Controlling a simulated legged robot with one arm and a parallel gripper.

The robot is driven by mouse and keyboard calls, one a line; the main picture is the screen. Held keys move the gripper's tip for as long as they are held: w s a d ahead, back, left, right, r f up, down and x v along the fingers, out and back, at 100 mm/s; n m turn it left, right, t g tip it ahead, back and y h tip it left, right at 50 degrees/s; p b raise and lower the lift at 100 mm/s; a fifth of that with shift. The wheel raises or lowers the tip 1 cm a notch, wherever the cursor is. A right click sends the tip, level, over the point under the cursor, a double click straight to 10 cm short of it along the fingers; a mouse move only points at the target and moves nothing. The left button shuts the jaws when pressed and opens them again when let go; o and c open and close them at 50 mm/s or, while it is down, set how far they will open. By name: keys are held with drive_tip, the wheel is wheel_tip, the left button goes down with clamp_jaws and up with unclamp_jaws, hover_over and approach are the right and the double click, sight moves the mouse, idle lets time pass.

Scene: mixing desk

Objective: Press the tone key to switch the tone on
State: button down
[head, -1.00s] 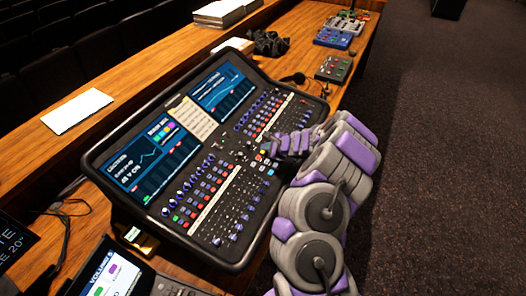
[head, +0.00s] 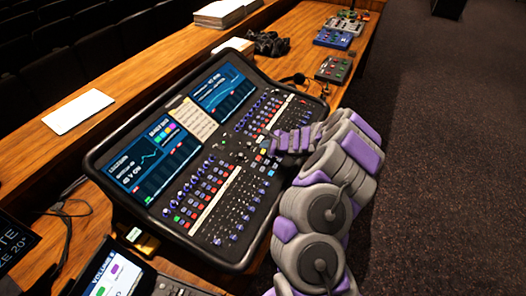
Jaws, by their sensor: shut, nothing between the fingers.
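The mixing desk (head: 225,197) lies tilted on the wooden table. It has two screens, rows of coloured keys, blue knobs and small faders. My gripper (head: 267,148) is shut and empty over the middle-right of the panel, beside a small cluster of coloured keys (head: 263,160). I cannot tell whether its tip touches a key. The tone key cannot be told apart by its label at this size, and my gripper and arm hide part of the panel's right side.
A display unit (head: 112,272) stands at the lower left. A white sheet (head: 78,111) lies on the back ledge. Several small effect boxes, one of them grey (head: 334,69), stand toward the far right, with headphones (head: 296,79) near the desk. Dark floor lies to the right.

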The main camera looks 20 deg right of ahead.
drive_tip(key=r+p, duration=0.1)
drive_tip(key=r, duration=0.1)
drive_tip(key=r+p, duration=0.1)
drive_tip(key=r, duration=0.1)
drive_tip(key=shift+s+d+r+p, duration=0.15)
drive_tip(key=shift+s+r+p, duration=0.1)
drive_tip(key=shift+p, duration=0.15)
drive_tip(key=shift+w, duration=0.1)
idle(0.3)
